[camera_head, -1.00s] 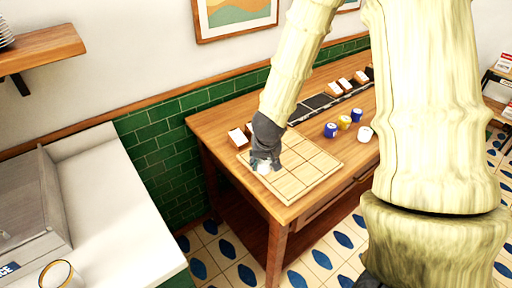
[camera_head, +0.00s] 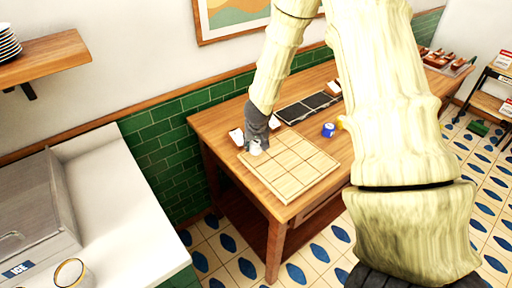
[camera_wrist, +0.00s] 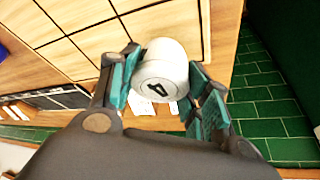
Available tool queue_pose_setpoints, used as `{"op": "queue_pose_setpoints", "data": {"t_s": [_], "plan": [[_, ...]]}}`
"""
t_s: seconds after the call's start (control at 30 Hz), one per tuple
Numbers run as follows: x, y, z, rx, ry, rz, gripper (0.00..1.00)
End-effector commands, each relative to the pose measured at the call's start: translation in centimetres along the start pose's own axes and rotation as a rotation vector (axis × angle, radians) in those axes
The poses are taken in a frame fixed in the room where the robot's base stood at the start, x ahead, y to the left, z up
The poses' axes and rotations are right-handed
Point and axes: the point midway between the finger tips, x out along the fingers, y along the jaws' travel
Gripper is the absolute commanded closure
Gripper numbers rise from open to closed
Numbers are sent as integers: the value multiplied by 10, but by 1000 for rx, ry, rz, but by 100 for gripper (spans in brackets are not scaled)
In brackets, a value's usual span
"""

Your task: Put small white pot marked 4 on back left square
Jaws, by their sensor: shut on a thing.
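The small white pot marked 4 (camera_wrist: 165,58) is held between the fingers of my gripper (camera_wrist: 164,72), its dark 4 facing the wrist camera. In the head view my gripper (camera_head: 257,143) points down with the white pot (camera_head: 255,149) at its tips. The pot is over or on the left part of the pale wooden board (camera_head: 287,168), which is ruled into squares; it also shows in the wrist view (camera_wrist: 90,38). I cannot tell whether the pot touches the board.
The board's other squares look empty.

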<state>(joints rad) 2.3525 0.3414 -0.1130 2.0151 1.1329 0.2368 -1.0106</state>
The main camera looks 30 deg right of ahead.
Motion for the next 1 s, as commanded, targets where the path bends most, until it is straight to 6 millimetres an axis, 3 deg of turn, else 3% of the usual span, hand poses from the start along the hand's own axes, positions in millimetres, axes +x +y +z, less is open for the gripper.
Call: {"op": "queue_pose_setpoints", "data": {"t_s": [0.3, 0.77, 0.8, 0.9, 1.0], "plan": [[21, 0, 9, 2, -2, -1, 80], [25, 0, 11, 1, 0, 0, 80], [25, 0, 11, 1, 0, 0, 49], [24, 0, 11, 1, 0, 0, 31], [24, 0, 11, 1, 0, 0, 31]]}}
